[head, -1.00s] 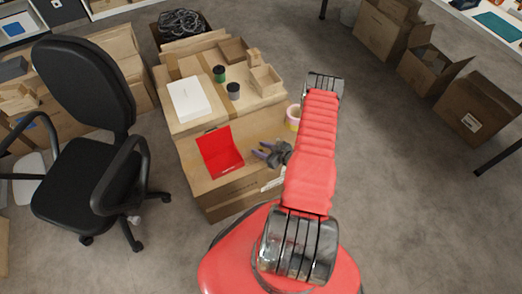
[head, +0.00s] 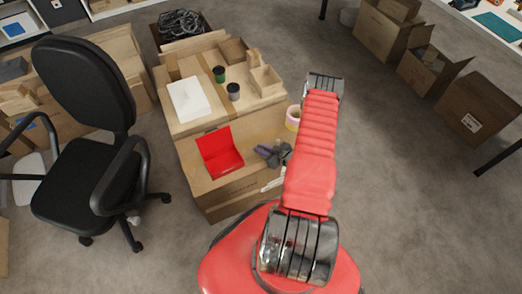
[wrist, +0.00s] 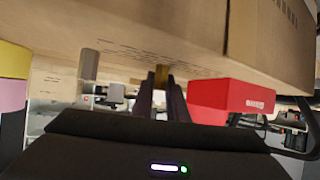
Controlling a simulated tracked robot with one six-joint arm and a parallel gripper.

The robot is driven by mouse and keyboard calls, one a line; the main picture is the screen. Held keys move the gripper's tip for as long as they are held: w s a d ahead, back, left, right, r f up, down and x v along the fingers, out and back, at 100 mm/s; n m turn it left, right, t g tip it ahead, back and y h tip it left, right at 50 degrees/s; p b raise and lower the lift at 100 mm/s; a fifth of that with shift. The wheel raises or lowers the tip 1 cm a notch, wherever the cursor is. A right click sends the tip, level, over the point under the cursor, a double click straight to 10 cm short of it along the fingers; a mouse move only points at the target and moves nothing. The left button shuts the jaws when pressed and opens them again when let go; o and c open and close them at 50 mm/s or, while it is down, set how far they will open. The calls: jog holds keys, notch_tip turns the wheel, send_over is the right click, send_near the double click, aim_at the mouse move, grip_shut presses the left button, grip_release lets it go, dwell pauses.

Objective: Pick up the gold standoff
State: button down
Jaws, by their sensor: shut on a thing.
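The gold standoff (wrist: 161,76) shows in the wrist view as a small gold-brown upright piece between the tips of my gripper (wrist: 160,84). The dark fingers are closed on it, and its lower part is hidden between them. In the head view my gripper (head: 261,151) is over the near part of the carton top, right of the open red box. The standoff cannot be made out in that view.
The red box (head: 220,152) stands close by and also shows in the wrist view (wrist: 233,98). A pink-and-yellow roll (head: 293,117) is on the other side. A white box (head: 188,99), a green cup (head: 219,74) and a dark cup (head: 233,91) stand farther back.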

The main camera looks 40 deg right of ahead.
jog(key=shift+r, duration=5)
